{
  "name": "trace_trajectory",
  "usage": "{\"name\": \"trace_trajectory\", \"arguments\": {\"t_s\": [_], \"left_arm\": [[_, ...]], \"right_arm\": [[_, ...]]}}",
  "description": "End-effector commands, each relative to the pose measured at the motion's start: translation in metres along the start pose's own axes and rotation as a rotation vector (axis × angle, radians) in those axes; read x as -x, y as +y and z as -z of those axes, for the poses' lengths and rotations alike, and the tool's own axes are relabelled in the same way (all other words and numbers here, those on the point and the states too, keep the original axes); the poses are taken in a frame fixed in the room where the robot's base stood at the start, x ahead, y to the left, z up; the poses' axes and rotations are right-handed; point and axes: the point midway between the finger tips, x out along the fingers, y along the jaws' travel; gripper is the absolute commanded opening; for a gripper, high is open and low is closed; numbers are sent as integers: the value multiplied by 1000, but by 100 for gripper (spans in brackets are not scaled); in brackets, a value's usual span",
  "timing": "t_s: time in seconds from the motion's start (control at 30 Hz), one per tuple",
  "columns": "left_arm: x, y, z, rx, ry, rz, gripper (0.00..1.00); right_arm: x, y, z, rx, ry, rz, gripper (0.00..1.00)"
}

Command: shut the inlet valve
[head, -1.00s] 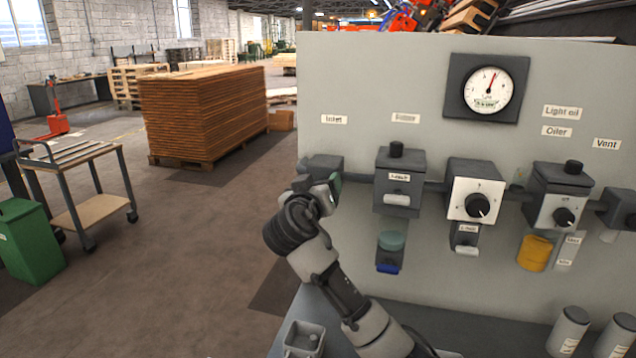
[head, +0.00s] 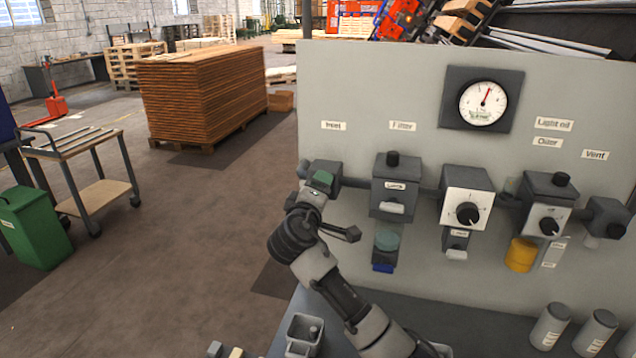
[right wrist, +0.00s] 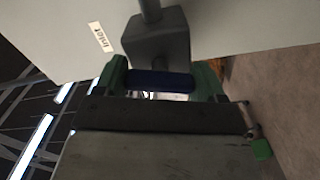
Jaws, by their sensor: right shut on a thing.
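The inlet valve (head: 326,172) is a dark grey block on the panel, under the "Inlet" label (head: 333,126). My right gripper (head: 322,180) is at its front and hides much of it in the head view. In the right wrist view, the valve body (right wrist: 157,38) has a dark blue handle (right wrist: 160,82) in front. The green fingers of my right gripper (right wrist: 161,80) are shut on the handle, one at each end. The handle lies crosswise to the pipe (right wrist: 150,11) in that view. My left gripper is not in view.
To the right on the panel (head: 390,80) are the filter unit (head: 396,172), a regulator with a knob (head: 467,190), the oiler (head: 553,190) and a vent valve (head: 606,215). A pressure gauge (head: 483,102) sits above. Grey cups (head: 550,325) stand on the bench.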

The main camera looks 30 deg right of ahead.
Motion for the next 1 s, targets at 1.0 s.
{"name": "trace_trajectory", "arguments": {"t_s": [1.0], "left_arm": [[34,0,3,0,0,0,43]], "right_arm": [[0,-1,0,330,0,2,47]]}}
